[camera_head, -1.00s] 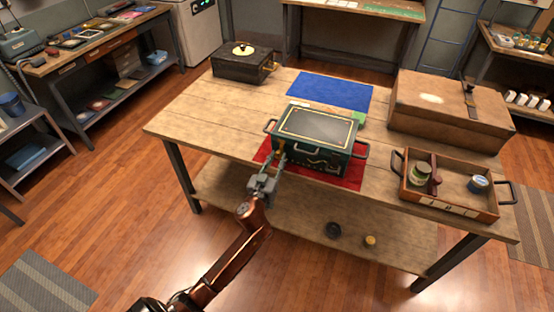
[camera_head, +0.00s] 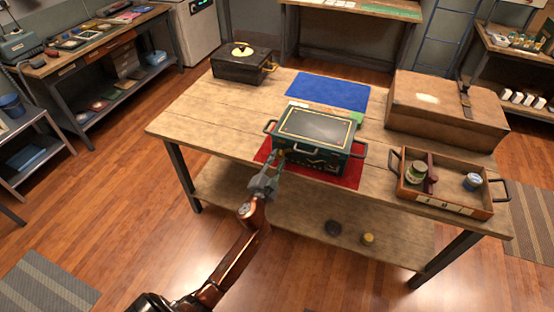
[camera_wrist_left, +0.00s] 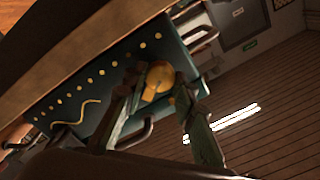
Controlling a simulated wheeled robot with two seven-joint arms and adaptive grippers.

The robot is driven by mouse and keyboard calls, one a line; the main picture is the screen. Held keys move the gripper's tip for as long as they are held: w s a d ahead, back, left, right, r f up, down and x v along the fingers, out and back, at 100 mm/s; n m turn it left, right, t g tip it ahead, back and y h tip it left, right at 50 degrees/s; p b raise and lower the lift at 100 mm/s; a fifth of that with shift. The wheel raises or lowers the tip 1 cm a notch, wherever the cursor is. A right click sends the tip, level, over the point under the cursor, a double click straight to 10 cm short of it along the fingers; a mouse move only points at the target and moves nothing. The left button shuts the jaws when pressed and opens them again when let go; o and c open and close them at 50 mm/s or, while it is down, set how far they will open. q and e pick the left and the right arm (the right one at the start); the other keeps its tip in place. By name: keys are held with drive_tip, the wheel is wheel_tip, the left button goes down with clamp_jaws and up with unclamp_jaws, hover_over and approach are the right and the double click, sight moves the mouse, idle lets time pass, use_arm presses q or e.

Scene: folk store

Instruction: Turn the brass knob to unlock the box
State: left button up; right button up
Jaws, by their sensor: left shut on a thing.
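A dark green box (camera_head: 312,130) with gold trim and side handles sits on a red mat (camera_head: 350,179) at the table's front edge. Its front panel shows gold dots and a wavy line in the left wrist view (camera_wrist_left: 80,95). The brass knob (camera_wrist_left: 158,80) is on that front panel, round and golden. My left gripper (camera_head: 279,160) is at the left part of the box front. In the left wrist view its two fingers (camera_wrist_left: 160,100) are on either side of the knob, shut on it. In the head view the fingers mostly hide the knob. My right gripper is not in view.
A wooden tray (camera_head: 441,204) with jars stands to the right of the box, and a brown case (camera_head: 445,112) behind it. A dark box (camera_head: 242,63) and a blue mat (camera_head: 328,90) lie further back. The table's left part is clear.

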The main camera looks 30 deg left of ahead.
use_arm(q)
drive_tip(key=m, duration=0.5)
drive_tip(key=shift+m+p, duration=0.3)
drive_tip(key=shift+m, duration=0.7)
drive_tip(key=shift+f, duration=0.1)
drive_tip(key=o, duration=1.2)
drive_tip(key=shift+c, duration=0.2)
drive_tip(key=shift+s, duration=0.1)
drive_tip(key=v, duration=1.1)
drive_tip(key=shift+s, duration=0.35)
